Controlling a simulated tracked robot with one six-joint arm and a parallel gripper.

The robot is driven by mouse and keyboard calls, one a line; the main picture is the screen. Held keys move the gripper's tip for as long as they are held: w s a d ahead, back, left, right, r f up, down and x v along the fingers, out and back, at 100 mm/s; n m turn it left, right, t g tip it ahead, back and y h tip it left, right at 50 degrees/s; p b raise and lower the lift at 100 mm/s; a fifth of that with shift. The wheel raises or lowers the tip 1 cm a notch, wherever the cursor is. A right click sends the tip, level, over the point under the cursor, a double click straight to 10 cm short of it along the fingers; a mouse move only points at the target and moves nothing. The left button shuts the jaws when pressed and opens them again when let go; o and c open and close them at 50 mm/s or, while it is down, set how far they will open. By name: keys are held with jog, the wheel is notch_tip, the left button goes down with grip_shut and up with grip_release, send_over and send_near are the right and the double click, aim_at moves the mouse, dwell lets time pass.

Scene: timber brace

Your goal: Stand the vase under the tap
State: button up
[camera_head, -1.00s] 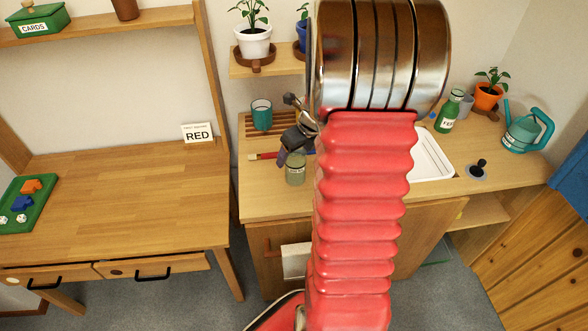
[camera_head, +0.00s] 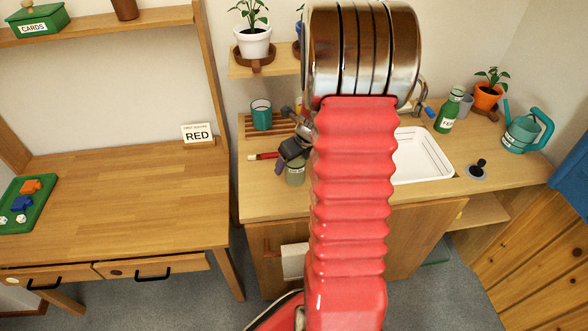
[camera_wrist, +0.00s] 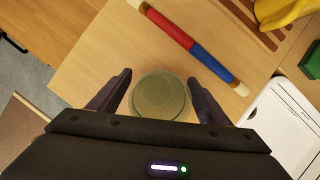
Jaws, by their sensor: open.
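A greenish round vessel with a small label, which I take for the vase (camera_head: 295,174), stands on the counter left of the sink. In the wrist view the vase (camera_wrist: 160,96) is seen from above between my fingers. My gripper (camera_wrist: 158,78) is open, with one finger on each side of it; I cannot tell whether either touches. In the head view my gripper (camera_head: 284,164) is at the vase and partly hides it. The tap (camera_head: 424,96) shows beside my arm, behind the sink, with a blue part; the rest is hidden.
The white sink (camera_head: 447,160) is partly behind my arm. A red and blue stick (camera_wrist: 190,43) lies just beyond the vase. A teal cup (camera_head: 261,115) stands on a slatted rack behind. A green bottle (camera_head: 447,113) and a watering can (camera_head: 528,132) stand to the right.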

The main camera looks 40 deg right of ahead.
jog(key=shift+c, duration=0.3)
jog(key=c, duration=1.3)
notch_tip(320, 180, up, 10)
dwell(0.6)
